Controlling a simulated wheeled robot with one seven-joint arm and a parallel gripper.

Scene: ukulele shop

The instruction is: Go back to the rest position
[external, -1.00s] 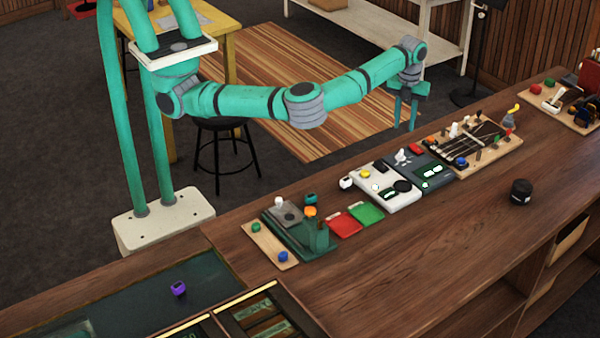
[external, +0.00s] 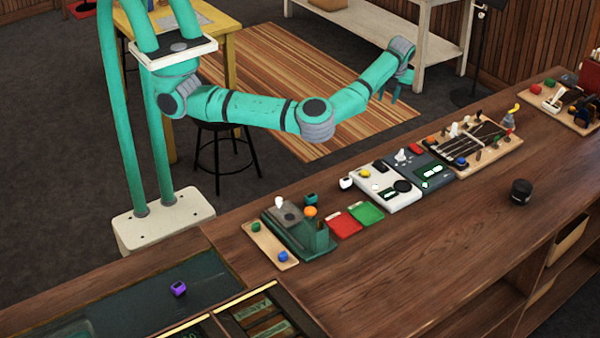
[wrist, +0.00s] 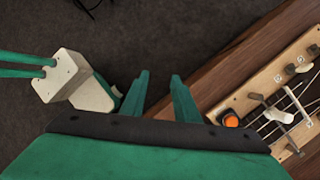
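My gripper (external: 393,88) is in the air behind the counter's far edge, above the striped rug. In the wrist view my gripper (wrist: 160,86) shows two green fingers standing apart with nothing between them. The wooden counter (external: 440,245) lies in front of my arm, and its edge (wrist: 225,72) also shows in the wrist view. The fingers are clear of everything on the counter.
A board with strings and knobs (external: 473,143), a white device (external: 386,187), red (external: 344,224) and green (external: 366,213) squares and a green stand (external: 303,232) line the counter. A black round thing (external: 521,191) sits apart. A stool (external: 222,150) stands behind.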

